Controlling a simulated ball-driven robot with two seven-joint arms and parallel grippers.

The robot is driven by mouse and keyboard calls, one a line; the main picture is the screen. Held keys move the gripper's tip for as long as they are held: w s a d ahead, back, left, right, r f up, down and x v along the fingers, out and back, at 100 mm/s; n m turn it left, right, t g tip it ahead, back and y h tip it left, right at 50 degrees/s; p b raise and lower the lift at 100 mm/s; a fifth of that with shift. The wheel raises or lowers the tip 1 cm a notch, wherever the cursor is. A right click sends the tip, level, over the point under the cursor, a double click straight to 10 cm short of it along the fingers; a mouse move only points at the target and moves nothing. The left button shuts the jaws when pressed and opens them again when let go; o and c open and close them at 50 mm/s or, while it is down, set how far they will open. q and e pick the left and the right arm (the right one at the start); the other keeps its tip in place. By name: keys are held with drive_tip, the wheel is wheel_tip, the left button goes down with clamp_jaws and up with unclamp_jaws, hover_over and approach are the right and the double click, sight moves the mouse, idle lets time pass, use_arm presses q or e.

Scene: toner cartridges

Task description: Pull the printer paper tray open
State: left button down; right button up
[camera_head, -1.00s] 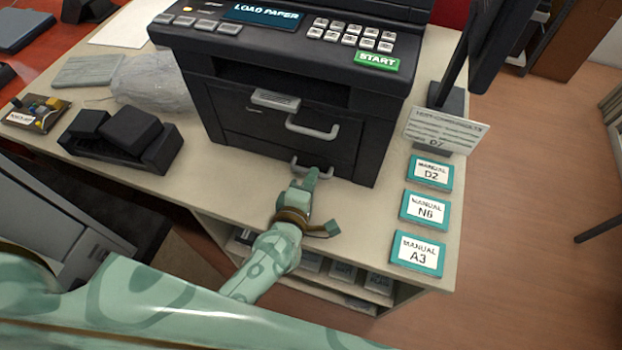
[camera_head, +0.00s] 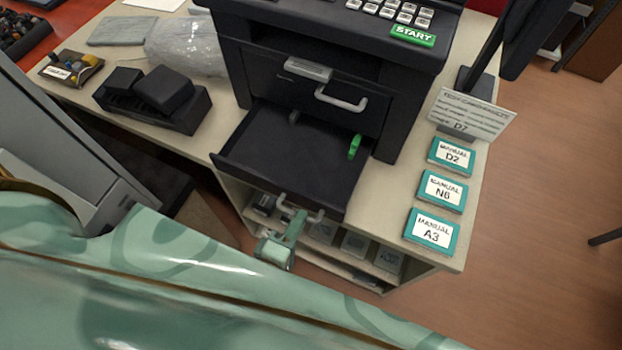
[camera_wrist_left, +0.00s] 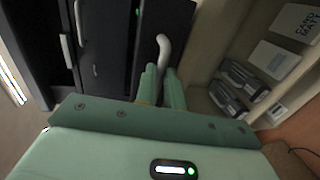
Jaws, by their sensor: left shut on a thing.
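The black printer (camera_head: 270,72) stands on the desk. Its paper tray (camera_head: 265,150) is pulled well out past the desk's front edge and looks empty inside, with a green tab (camera_head: 355,146) at its right side. My left gripper (camera_head: 294,222) is at the tray's front and is shut on the grey tray handle (camera_head: 316,215). In the left wrist view the handle (camera_wrist_left: 163,46) runs in between the two fingers (camera_wrist_left: 161,82). My right gripper is not in view.
A black device (camera_head: 155,97) sits left. Shelves with boxes (camera_head: 354,243) are below the tray.

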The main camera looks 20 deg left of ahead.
use_arm(q)
drive_tip(key=shift+f+v, duration=0.2)
drive_tip(key=shift+v, duration=0.75)
drive_tip(key=shift+f+v, duration=0.2)
drive_tip(key=shift+v, duration=0.75)
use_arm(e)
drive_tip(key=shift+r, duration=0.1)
use_arm(q)
drive_tip(key=shift+s, duration=0.1)
drive_tip(key=c, duration=1.5)
unclamp_jaws()
